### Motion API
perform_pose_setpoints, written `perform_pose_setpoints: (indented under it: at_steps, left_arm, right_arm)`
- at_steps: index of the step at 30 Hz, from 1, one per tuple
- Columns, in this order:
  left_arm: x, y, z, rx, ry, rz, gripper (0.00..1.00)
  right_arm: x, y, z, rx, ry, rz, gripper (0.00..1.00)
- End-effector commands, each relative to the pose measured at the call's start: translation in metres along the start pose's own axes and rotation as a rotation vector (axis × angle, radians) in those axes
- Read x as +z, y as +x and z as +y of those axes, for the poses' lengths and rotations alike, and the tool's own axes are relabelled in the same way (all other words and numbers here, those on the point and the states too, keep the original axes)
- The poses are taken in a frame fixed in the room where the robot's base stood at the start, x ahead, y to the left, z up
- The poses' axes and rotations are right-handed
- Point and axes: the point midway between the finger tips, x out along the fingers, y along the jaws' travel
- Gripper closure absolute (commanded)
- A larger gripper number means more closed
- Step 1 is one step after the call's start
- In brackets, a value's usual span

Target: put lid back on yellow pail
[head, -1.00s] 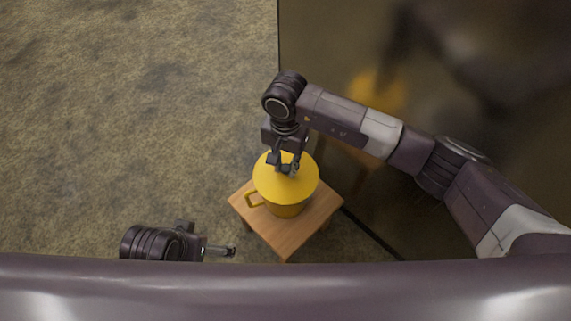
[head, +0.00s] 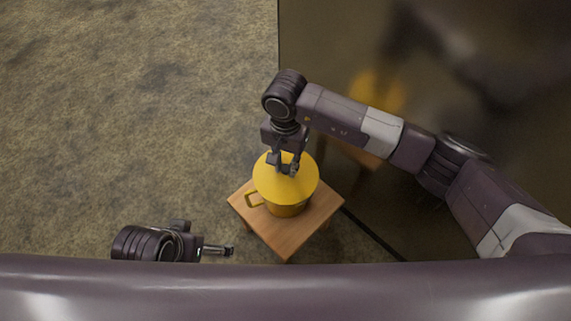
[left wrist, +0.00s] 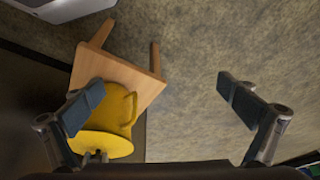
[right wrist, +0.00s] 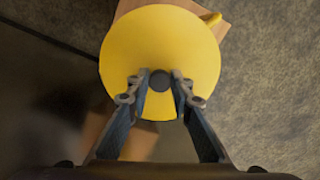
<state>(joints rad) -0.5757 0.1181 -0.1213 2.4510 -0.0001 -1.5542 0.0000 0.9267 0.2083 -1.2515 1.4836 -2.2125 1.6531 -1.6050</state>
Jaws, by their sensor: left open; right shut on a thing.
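The yellow pail (head: 287,209) stands on a small wooden stool, its handle toward the left in the head view. The round yellow lid (head: 300,185) is over the pail's mouth and hides it; I cannot tell whether it is fully seated. In the right wrist view the lid (right wrist: 160,40) fills the centre, with a dark round knob (right wrist: 159,81) between my fingers. My right gripper (head: 287,170) is shut on this knob from above. My left gripper (left wrist: 238,98) is open and empty, apart from the pail, which also shows in the left wrist view (left wrist: 115,109).
The wooden stool (head: 288,238) is small, with little free top around the pail. A dark glossy wall or panel (head: 480,90) at the right mirrors the pail and my arm. The mottled floor (head: 130,110) on the left is clear.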

Motion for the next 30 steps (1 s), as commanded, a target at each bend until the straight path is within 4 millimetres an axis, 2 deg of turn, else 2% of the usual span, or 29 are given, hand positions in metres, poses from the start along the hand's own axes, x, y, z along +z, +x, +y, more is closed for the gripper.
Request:
perform_pose_setpoints:
  at_steps: [14, 22, 29, 30]
  left_arm:
    - [0.0037, 0.0034, -0.0005, -0.001, 0.001, -0.01, 0.0]
    - [-0.0006, -0.006, -0.0013, -0.003, 0.003, 0.007, 0.0]
    - [0.0013, -0.005, -0.0013, -0.003, 0.003, 0.002, 0.0]
    - [0.0017, -0.0047, -0.0013, -0.003, 0.003, 0.001, 0.0]
  right_arm:
    - [-0.0009, 0.0005, -0.0002, -0.001, 0.0, 0.002, 1.0]
    - [-0.0003, 0.0001, -0.0001, 0.0, 0.0, 0.0, 1.0]
    - [-0.0002, 0.0001, -0.0002, 0.0, 0.0, 0.0, 1.0]
    - [-0.0002, 0.0001, -0.0002, 0.0, 0.0, 0.0, 0.79]
